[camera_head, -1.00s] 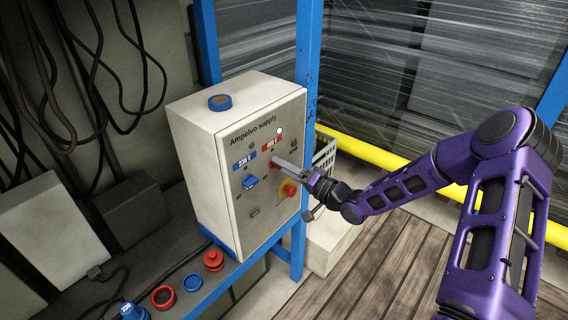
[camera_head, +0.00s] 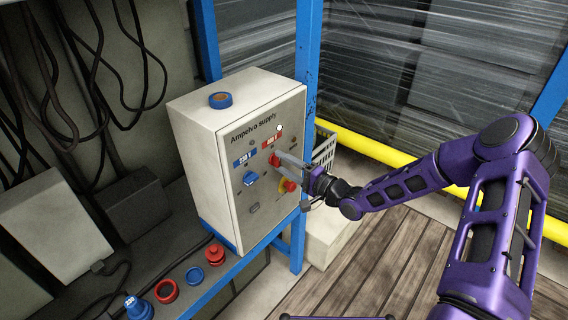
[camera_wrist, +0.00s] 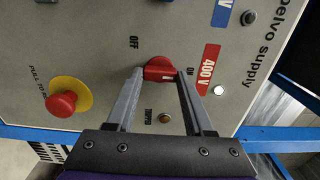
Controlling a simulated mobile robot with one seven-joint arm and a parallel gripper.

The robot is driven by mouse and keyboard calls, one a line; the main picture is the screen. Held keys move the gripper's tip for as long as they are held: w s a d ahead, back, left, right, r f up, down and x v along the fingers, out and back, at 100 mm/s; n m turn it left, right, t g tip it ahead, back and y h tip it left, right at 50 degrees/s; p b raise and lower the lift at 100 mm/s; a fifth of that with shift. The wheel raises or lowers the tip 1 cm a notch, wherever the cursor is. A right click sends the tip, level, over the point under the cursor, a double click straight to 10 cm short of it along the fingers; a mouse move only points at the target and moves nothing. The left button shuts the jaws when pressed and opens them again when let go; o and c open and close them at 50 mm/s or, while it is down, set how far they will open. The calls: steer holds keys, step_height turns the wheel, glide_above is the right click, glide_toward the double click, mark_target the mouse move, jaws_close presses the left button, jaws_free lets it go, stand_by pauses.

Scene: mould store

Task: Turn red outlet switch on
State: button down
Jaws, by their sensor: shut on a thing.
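The red outlet switch (camera_head: 275,158) is a red rotary knob on the front of the grey supply box (camera_head: 207,112). In the wrist view the red knob (camera_wrist: 160,67) sits between my two fingertips, its handle lying across between them. A white mark on the handle is on the side towards the "ON" label (camera_wrist: 190,71); the "OFF" label (camera_wrist: 133,42) is at upper left. My gripper (camera_wrist: 162,75) is shut on the knob; it also shows at the panel in the head view (camera_head: 279,165). The knob's lower side is partly hidden in the head view.
A red "400 V" label (camera_wrist: 208,69) and a white lamp (camera_wrist: 218,90) are beside the knob. A blue switch (camera_head: 250,178) and a red emergency button on yellow (camera_head: 289,185) are close by. Blue posts flank the box; loose red and blue caps lie on the shelf.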

steer(key=shift+c, duration=1.4)
jaws_free()
steer(key=v, duration=1.7)
steer(key=shift+s+d+f, duration=0.1)
steer(key=shift+d, duration=0.1)
